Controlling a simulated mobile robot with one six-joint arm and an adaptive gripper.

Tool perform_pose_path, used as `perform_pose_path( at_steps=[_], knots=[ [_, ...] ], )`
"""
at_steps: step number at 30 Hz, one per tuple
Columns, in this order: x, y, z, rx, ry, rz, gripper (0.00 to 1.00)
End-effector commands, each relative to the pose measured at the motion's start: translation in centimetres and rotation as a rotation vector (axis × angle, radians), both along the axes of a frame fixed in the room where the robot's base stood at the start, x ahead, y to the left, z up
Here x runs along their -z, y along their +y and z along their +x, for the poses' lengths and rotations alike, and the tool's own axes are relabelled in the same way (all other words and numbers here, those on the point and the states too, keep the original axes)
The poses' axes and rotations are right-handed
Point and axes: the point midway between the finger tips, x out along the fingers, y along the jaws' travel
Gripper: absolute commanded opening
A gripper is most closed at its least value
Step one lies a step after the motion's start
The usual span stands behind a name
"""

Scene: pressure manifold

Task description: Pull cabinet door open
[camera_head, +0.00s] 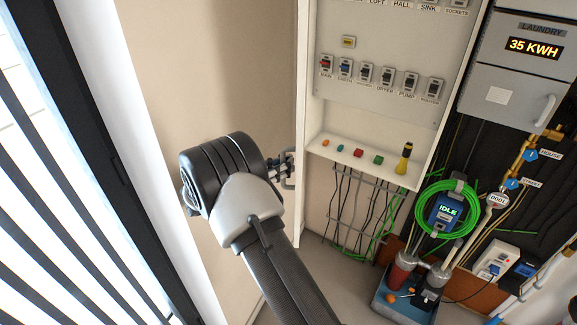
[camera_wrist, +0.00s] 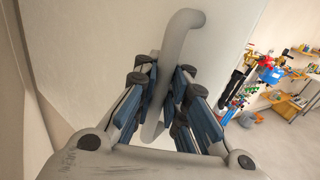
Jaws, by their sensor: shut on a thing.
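The cabinet door (camera_head: 303,190) is a tall pale panel, seen nearly edge-on at the left side of the cabinet in the head view. It stands open, and the cabinet's inside shows. Its grey bar handle (camera_head: 289,182) is on the face turned left. My gripper (camera_head: 281,167) reaches it from the left and is shut on the handle. In the wrist view, the curved handle (camera_wrist: 180,42) passes between the blue-padded fingers of my gripper (camera_wrist: 168,100), in front of the pale door face (camera_wrist: 95,45). The handle's lower part is partly hidden by the fingers.
The cabinet holds a switch panel (camera_head: 385,70) and a shelf (camera_head: 345,155) with small coloured parts and a yellow-black torch (camera_head: 404,158). A beige wall (camera_head: 200,85) is behind my arm.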

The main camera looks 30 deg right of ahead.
Motion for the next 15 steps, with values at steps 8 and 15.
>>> perform_pose_path(
  at_steps=[8, 15],
  knots=[
    [0.45, 0.18, -0.32, 0.005, 0.01, 0.005, 0.14],
    [0.27, 0.1, -0.21, 0.004, 0.005, 0.004, 0.21]
  ],
)
